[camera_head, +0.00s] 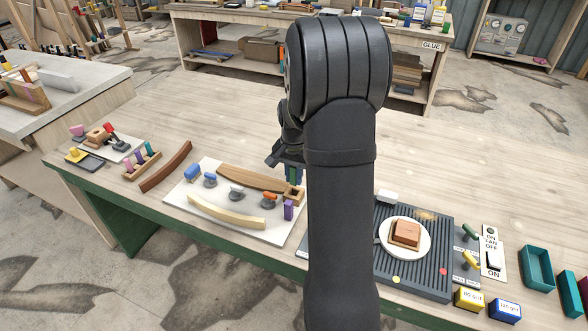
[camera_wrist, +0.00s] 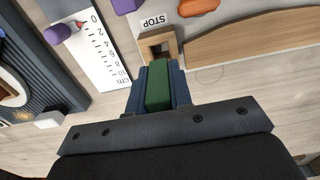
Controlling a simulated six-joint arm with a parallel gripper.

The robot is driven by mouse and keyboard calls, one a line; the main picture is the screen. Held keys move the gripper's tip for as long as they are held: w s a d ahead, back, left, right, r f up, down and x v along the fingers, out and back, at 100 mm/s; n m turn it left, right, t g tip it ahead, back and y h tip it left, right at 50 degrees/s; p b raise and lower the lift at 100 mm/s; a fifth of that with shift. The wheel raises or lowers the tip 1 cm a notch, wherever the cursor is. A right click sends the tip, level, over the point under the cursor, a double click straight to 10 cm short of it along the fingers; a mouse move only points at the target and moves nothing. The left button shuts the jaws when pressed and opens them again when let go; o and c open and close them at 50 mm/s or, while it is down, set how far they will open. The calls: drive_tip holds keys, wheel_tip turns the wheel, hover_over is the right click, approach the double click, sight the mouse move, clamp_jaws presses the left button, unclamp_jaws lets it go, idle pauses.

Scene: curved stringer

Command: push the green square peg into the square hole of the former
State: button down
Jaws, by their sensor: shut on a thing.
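My gripper (camera_wrist: 157,72) is shut on the green square peg (camera_wrist: 158,88), which lies between its two blue fingers in the wrist view. In the head view the gripper (camera_head: 288,162) is partly hidden by my arm, with a little of the green peg (camera_head: 298,175) showing. The wooden former block with a square hole (camera_wrist: 158,44) is just beyond the peg's tip in the wrist view. The hole looks dark and open. Whether peg and block touch cannot be told. In the head view the block (camera_head: 292,195) sits at the right end of a curved brown board (camera_head: 250,179).
The white board (camera_head: 185,205) also bears a pale curved strip (camera_head: 225,212), clamps with coloured handles and a purple block (camera_head: 288,210). A white ruler strip (camera_wrist: 95,50) and a STOP label (camera_wrist: 154,20) lie near the hole. A ribbed dark mat (camera_head: 425,275) is at right.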

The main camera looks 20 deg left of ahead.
drive_tip(key=shift+f, duration=1.25)
drive_tip(key=shift+f, duration=0.8)
idle(0.5)
drive_tip(key=shift+r, duration=0.15)
drive_tip(key=shift+r, duration=0.4)
drive_tip(key=shift+f, duration=0.5)
idle(1.1)
drive_tip(key=c, duration=1.2)
unclamp_jaws()
wheel_tip(320, 180, up, 17)
drive_tip(key=shift+r, duration=0.2)
